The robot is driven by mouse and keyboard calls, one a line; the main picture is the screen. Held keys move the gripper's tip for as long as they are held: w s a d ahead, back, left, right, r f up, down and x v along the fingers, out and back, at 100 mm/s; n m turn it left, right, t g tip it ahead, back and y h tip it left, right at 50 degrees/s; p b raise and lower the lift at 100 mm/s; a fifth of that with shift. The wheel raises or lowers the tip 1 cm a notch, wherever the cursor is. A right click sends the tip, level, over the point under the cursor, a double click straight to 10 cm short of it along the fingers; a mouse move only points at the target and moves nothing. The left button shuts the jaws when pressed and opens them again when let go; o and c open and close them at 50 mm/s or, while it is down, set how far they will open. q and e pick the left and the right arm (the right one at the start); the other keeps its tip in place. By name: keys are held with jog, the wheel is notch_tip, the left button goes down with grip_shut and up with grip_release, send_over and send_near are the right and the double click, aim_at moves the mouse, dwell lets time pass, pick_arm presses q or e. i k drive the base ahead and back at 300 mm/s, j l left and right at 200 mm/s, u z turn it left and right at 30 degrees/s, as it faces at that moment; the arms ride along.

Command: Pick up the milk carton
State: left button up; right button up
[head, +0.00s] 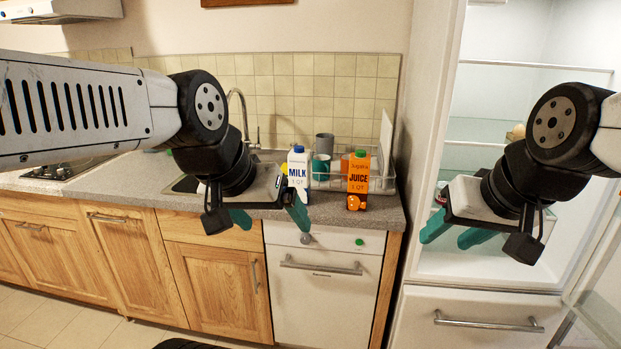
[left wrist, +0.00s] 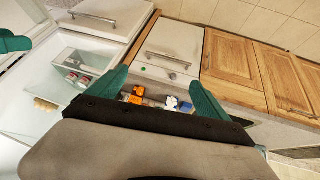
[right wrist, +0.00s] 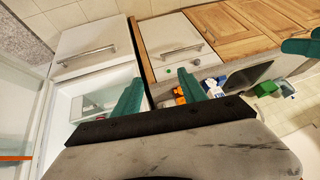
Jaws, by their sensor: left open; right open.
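The milk carton (head: 298,172), white with blue lettering and a blue cap, stands upright on the counter near its front edge. My left gripper (head: 262,218) is open and empty, in front of and just left of the carton; a finger covers part of its lower side. In the left wrist view the carton (left wrist: 178,104) shows between the open fingers, partly hidden by the gripper body. My right gripper (head: 452,238) is open and empty in front of the fridge, well right of the carton. The carton also shows in the right wrist view (right wrist: 213,88).
An orange juice carton (head: 358,182) stands just right of the milk. A dish rack (head: 381,184) with cups is behind them. The sink and faucet (head: 243,105) are at the left. The fridge (head: 470,262) stands open at the right.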

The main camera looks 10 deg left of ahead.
aim_at(298, 164)
jog(key=u, duration=0.5)
jog(key=l+u, duration=0.1)
jog(key=u, duration=0.3)
jog(key=i+l+u, duration=0.1)
jog(key=u, duration=0.35)
jog(key=l+u, duration=0.2)
jog(key=u, duration=0.2)
jog(key=l+u, duration=0.15)
jog(key=u, duration=0.3)
jog(key=l+u, duration=0.2)
jog(key=l, duration=0.2)
jog(key=k+l+u, duration=0.2)
jog(key=l, duration=0.15)
jog(key=l+u, duration=0.2)
jog(key=l, duration=0.2)
jog(key=k+l, duration=0.1)
jog(key=l, duration=0.15)
jog(key=k+l, duration=0.1)
jog(key=l+u, duration=0.05)
jog(key=l, duration=0.05)
